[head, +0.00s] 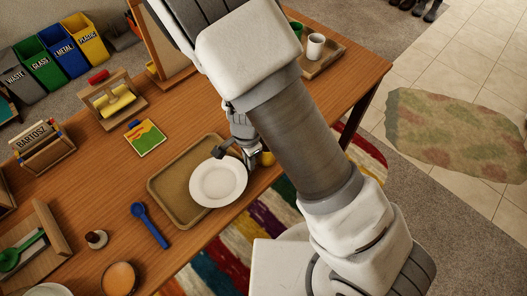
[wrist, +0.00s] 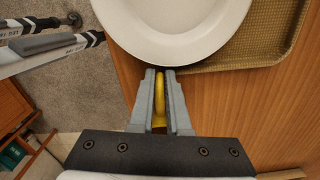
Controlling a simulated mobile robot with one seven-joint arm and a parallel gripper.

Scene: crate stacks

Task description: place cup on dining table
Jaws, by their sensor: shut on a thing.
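My gripper (head: 251,157) is at the table's near edge, right of the white plate, mostly behind my arm in the head view. In the wrist view my gripper (wrist: 160,74) is shut on a yellow cup (wrist: 159,92); only a curved strip like a handle shows between the fingers. A small yellow part of the cup (head: 267,158) shows beside the gripper in the head view. I cannot tell whether the cup touches the table. The wooden dining table (head: 185,245) also fills the right of the wrist view (wrist: 230,108).
The white plate (head: 218,182) lies on a brown tray (head: 166,188). A blue spoon (head: 150,224) lies left of it. A far tray (head: 334,54) holds a white mug (head: 316,46) and a green cup (head: 297,29). Bare table lies between the blue spoon and tray.

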